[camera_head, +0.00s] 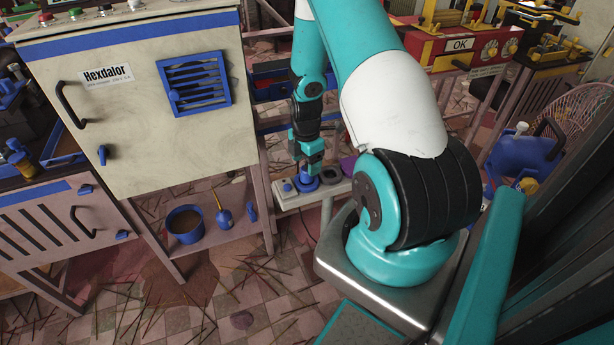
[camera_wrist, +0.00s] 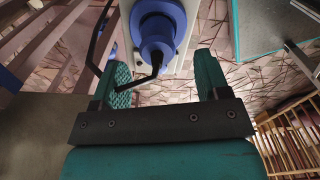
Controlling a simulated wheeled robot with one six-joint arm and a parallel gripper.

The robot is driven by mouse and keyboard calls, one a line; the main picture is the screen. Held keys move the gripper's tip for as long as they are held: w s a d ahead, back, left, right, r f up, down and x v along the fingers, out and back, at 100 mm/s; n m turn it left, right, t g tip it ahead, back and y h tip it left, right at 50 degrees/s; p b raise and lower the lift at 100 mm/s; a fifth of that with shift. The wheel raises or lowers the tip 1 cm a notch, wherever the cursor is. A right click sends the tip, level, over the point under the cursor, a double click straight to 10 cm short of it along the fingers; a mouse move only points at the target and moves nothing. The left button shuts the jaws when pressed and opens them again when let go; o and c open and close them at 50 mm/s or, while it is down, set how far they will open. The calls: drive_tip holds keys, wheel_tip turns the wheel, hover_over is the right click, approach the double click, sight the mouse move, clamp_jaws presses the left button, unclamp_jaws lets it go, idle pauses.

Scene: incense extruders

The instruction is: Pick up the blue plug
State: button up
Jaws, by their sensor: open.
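The blue plug (camera_wrist: 157,35) is in the upper middle of the wrist view, round and stepped, on a pale strip (camera_wrist: 183,62). A dark cable or bar shows near its lower left. In the head view the blue plug (camera_head: 305,184) sits on the pale strip (camera_head: 290,200), partly hidden by my gripper (camera_head: 308,172). My gripper (camera_wrist: 163,72) is open, its teal fingers wide apart. The plug lies beyond the fingertips in the wrist view, roughly in line with the gap, with nothing gripped. The exact distance is hard to tell.
Dark and purple pieces sit along the strip to the right. Thin sticks litter the tiled floor (camera_head: 235,275).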

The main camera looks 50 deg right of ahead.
sight(306, 169)
wheel_tip(306, 169, down, 5)
drive_tip(key=shift+w+f, duration=0.1)
drive_tip(key=shift+f, duration=0.1)
drive_tip(key=c, duration=1)
drive_tip(key=shift+r, duration=0.1)
